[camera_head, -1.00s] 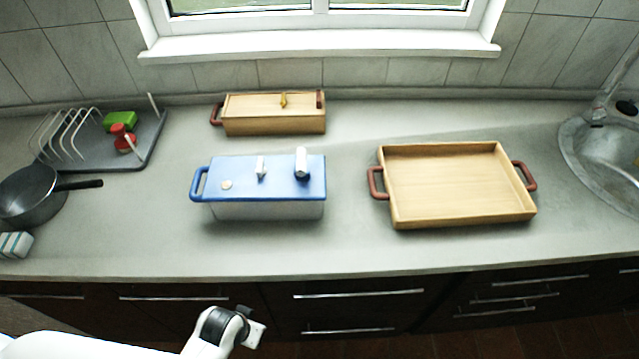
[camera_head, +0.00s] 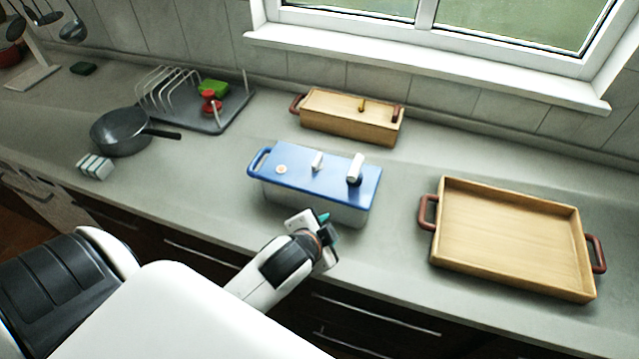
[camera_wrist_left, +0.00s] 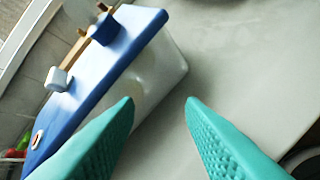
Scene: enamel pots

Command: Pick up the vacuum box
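The vacuum box (camera_head: 318,183) stands on the counter, with a blue lid, a pale translucent body, a blue handle at its left end and white fittings on top. In the left wrist view the box (camera_wrist_left: 158,80) fills the upper left, its lid tilted across the picture. My left gripper (camera_head: 325,222) is just in front of the box's front side in the head view. Its teal fingers (camera_wrist_left: 160,103) are apart with nothing between them, and the left finger overlaps the box's edge in the picture. Whether it touches cannot be told. My right gripper is not in view.
A wooden lidded box (camera_head: 350,118) stands behind the blue one. A wooden tray (camera_head: 515,235) with brown handles lies to the right. A dark pan (camera_head: 120,132), a dish rack (camera_head: 205,118) and a small striped block (camera_head: 95,167) are to the left.

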